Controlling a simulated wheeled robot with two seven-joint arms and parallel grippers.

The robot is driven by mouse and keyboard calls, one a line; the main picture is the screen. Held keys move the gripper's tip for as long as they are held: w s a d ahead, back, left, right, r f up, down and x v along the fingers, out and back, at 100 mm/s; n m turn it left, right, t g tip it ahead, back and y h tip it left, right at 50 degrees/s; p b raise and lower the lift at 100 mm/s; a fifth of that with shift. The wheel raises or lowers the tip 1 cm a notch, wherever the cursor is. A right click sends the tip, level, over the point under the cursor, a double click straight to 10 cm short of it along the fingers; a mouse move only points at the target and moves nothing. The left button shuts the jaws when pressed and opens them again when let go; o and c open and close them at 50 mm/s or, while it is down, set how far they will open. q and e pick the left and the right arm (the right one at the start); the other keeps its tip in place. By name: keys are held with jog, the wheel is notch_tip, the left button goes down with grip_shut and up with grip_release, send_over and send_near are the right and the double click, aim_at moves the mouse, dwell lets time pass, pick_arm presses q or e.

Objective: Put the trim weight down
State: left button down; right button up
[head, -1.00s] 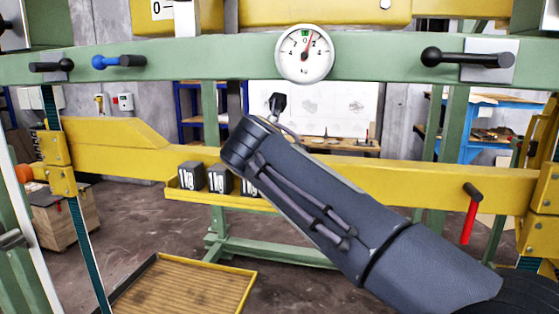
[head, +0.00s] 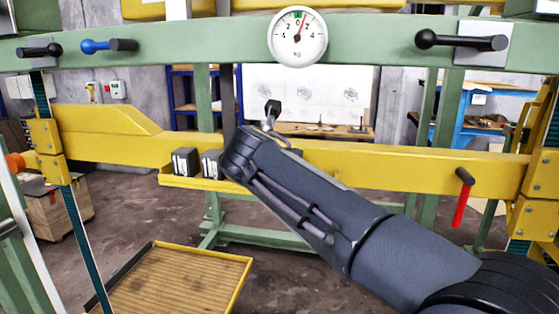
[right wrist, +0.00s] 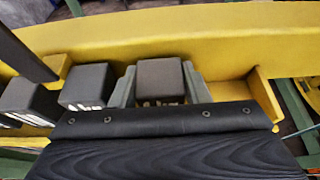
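The trim weight (right wrist: 160,73) is a dark block in the right wrist view, in line with two other dark weights, (right wrist: 88,86) and (right wrist: 25,98). My right gripper (right wrist: 161,88) has a grey-green finger close against each side of it and looks shut on it. The block is at or just above the yellow tray (right wrist: 265,95); its underside is hidden. In the head view two weights marked in kg, (head: 185,162) and (head: 211,163), stand in the tray (head: 190,182). My right wrist hides the gripper and held weight there. My left gripper is not in view.
The tray runs along the yellow beam (head: 400,165). A short bare stretch lies right of the gripper before the tray's end. A dial (head: 297,38) reads slightly right of zero. A dark upright bar (head: 228,100) stands close to my wrist. A ribbed platform (head: 175,285) lies below.

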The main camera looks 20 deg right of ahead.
jog(key=o, duration=0.4)
jog(key=shift+r, duration=0.35)
jog(key=shift+b+v, duration=0.95)
jog(key=shift+v, duration=5.05)
jog(key=shift+f, duration=0.2)
